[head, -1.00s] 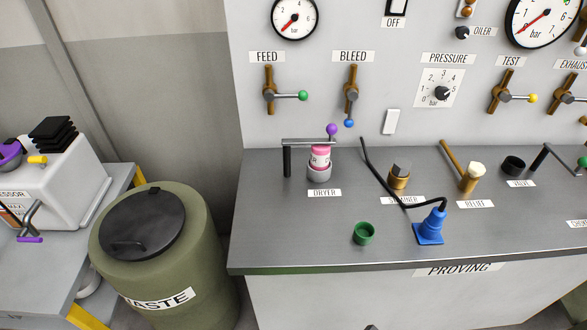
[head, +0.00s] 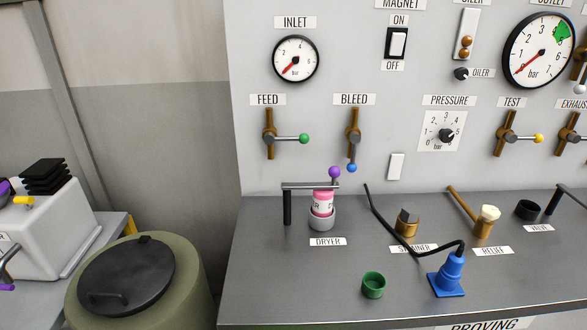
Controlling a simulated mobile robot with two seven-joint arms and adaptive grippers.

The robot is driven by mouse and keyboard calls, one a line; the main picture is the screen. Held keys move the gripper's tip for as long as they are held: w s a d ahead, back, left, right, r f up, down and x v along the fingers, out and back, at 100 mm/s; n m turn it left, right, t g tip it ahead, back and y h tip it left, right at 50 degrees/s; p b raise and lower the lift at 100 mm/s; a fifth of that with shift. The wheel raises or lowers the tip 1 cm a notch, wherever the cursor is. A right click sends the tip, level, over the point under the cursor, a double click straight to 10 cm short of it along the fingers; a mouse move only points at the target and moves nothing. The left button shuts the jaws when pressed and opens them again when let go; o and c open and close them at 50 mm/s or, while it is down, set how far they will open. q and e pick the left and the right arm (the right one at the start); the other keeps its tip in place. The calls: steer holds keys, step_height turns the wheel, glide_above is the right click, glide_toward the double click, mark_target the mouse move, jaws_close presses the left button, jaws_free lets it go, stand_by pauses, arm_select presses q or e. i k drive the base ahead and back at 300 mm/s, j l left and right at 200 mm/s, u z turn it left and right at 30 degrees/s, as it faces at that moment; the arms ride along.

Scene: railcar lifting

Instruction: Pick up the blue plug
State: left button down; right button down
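The blue plug (head: 450,277) stands upright on the grey bench top (head: 290,290), near its front edge at the lower right of the head view. It has a square base and a narrowing body. A black cable (head: 397,238) runs from its top, to the left and back across the bench past the strainer. Neither of my grippers shows in the head view.
A green cup (head: 373,285) stands just left of the plug. Behind are the dryer (head: 322,208) with its clamp arm, the brass strainer fitting (head: 407,222) and the relief fitting (head: 483,222). The panel wall with valves rises at the back. A waste drum (head: 190,285) stands left.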

mark_target(452, 269)
steer(key=z, duration=0.35)
steer(key=l+z, duration=0.15)
steer(key=z, duration=0.6)
steer(key=i+l+u, duration=0.2)
steer(key=l, duration=0.2)
steer(key=k, duration=0.1)
